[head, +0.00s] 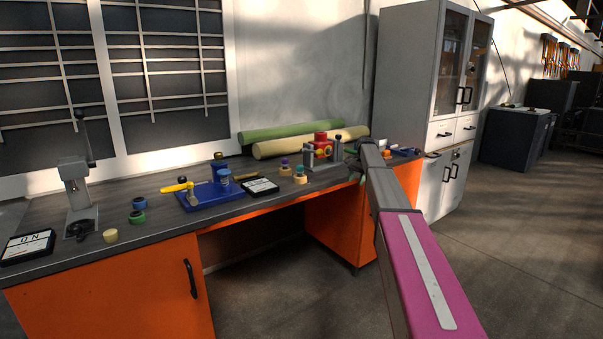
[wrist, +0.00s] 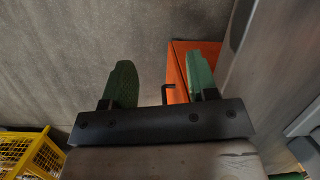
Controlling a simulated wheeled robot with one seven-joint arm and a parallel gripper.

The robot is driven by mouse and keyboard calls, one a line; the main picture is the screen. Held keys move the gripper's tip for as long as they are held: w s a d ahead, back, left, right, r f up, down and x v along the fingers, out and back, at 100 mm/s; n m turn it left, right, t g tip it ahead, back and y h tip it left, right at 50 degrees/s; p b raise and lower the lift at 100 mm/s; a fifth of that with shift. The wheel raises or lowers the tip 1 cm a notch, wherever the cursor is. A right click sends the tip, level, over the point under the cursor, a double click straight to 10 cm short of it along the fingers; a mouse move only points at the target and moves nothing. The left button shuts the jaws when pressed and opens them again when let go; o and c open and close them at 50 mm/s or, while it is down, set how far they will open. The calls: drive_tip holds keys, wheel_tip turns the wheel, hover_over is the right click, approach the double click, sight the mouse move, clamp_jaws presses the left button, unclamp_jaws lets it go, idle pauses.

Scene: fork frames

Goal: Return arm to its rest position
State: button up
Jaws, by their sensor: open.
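My arm (head: 415,265), with a magenta lower link and grey upper link, reaches from the lower right of the head view toward the bench's right end. My gripper (wrist: 159,68) shows in the wrist view with two green fingers spread apart and nothing between them. Behind them are the grey floor and part of an orange cabinet (wrist: 180,68). In the head view the gripper is mostly hidden behind the arm's far end, by the bench's front edge.
The dark workbench (head: 160,215) holds a blue fixture (head: 215,192), a red-topped device (head: 321,143), a press (head: 76,180) and coloured rings. Rolls lie along the wall. A grey cabinet (head: 405,70) stands behind the arm. A yellow crate (wrist: 30,152) shows in the wrist view. Floor (head: 530,230) at right is clear.

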drive_tip(key=s+a+f+n, duration=0.1)
drive_tip(key=s+a+f, duration=0.1)
drive_tip(key=s+f, duration=0.45)
drive_tip(key=s+a+f+n+h, duration=0.1)
drive_tip(key=s+f, duration=0.2)
drive_tip(key=s, duration=0.7)
drive_tip(key=s+a+f+n, duration=0.1)
drive_tip(key=s+a+f, duration=0.1)
drive_tip(key=s+f, duration=0.5)
drive_tip(key=s+a+f+n, duration=0.1)
drive_tip(key=s+f+n, duration=0.1)
drive_tip(key=s, duration=1.2)
drive_tip(key=s+a+f+n+t+h, duration=0.1)
drive_tip(key=s+f+n, duration=0.2)
drive_tip(key=s, duration=1.2)
drive_tip(key=shift+a+f+h, duration=0.2)
drive_tip(key=shift+h, duration=0.1)
